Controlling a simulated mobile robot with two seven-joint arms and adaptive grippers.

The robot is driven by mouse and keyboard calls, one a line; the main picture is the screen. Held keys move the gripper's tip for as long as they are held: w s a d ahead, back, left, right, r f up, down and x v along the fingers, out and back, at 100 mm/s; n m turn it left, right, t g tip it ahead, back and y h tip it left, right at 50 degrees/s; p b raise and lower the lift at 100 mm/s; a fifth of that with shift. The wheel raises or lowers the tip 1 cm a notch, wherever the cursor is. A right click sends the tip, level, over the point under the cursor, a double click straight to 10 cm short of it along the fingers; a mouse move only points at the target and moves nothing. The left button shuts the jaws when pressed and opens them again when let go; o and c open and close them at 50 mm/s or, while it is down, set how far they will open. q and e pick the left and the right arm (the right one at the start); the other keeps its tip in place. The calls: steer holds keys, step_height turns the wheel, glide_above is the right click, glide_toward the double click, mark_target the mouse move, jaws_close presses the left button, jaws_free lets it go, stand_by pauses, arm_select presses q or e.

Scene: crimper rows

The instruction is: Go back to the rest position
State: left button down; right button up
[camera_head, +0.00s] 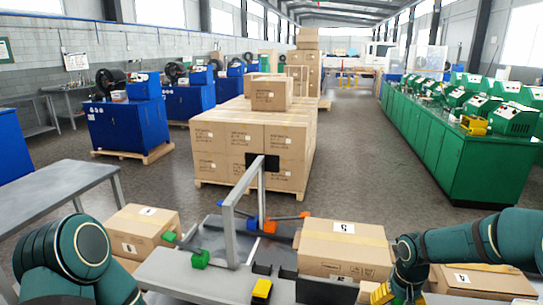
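My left arm (72,258) is folded at the lower left, and its gripper is out of the picture. My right arm (455,246) reaches in from the right, with its wrist bent down in front of a cardboard box. Nothing can be seen held by either arm.
Cardboard boxes stand close by at left (140,233), centre right (345,244) and lower right (484,281). A grey frame (229,230) rises between them. A grey table (62,196) is at left. Stacked boxes (258,134) stand ahead. Open floor (352,175) lies before green cabinets (455,145).

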steer(key=s+a+f+n+y, duration=0.1)
steer(key=s+a+f+y, duration=0.35)
steer(key=a+f, duration=0.85)
steer(key=s+a+f+t, duration=0.1)
steer(key=s+a+f, duration=0.2)
steer(key=s+a, duration=0.6)
steer(key=s, duration=0.4)
steer(key=shift+h, duration=0.35)
